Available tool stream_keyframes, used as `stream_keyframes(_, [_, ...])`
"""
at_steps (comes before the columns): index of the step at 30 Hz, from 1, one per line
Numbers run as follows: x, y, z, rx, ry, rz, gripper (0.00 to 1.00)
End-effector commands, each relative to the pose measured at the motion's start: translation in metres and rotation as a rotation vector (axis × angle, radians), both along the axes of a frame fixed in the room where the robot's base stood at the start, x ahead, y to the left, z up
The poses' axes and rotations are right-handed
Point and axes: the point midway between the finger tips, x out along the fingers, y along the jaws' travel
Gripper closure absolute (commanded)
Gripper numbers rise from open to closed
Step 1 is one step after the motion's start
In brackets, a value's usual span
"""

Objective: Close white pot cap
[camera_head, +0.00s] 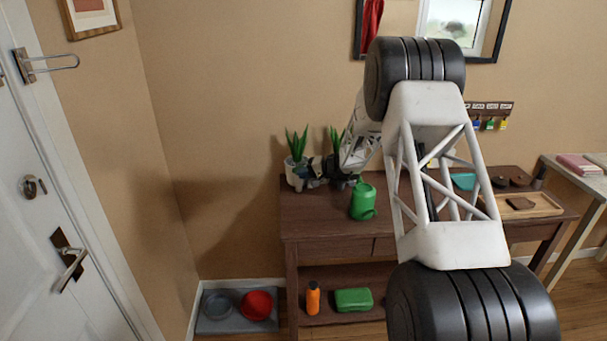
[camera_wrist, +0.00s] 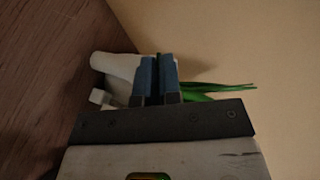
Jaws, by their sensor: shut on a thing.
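The white pot (camera_head: 296,178) holds a green plant and stands at the left end of the dark wooden table's top. My gripper (camera_head: 313,178) is at the pot's right side. In the wrist view the white pot (camera_wrist: 115,66) lies behind and left of the blue fingertips (camera_wrist: 158,62). The fingers are close together, shut on a part at the pot that they mostly hide. A small white block-like piece (camera_wrist: 100,97) sticks out at the pot's side, left of the fingers. I cannot tell whether it is the cap, or how far the cap is open.
A second plant (camera_head: 336,140) stands just right, partly hidden behind my arm. A green watering can (camera_head: 363,201) stands in front on the table (camera_head: 315,221). A wooden tray (camera_head: 535,205) lies at the table's right. The wall is close behind the pots.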

Motion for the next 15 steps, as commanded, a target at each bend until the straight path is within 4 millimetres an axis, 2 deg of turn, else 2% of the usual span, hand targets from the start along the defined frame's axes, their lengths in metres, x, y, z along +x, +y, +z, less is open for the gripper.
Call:
stream_keyframes(2, [-0.0005,0.0007,-0.0009,-0.001,0.001,0.001,1.0])
stream_keyframes(3, [-0.0004,0.0008,-0.0009,-0.001,0.001,0.002,0.9])
stream_keyframes(7, [-0.0003,0.0005,-0.0009,-0.001,0.001,0.001,0.7])
stream_keyframes(15, [-0.0002,-0.0004,-0.0019,-0.001,0.002,-0.001,0.69])
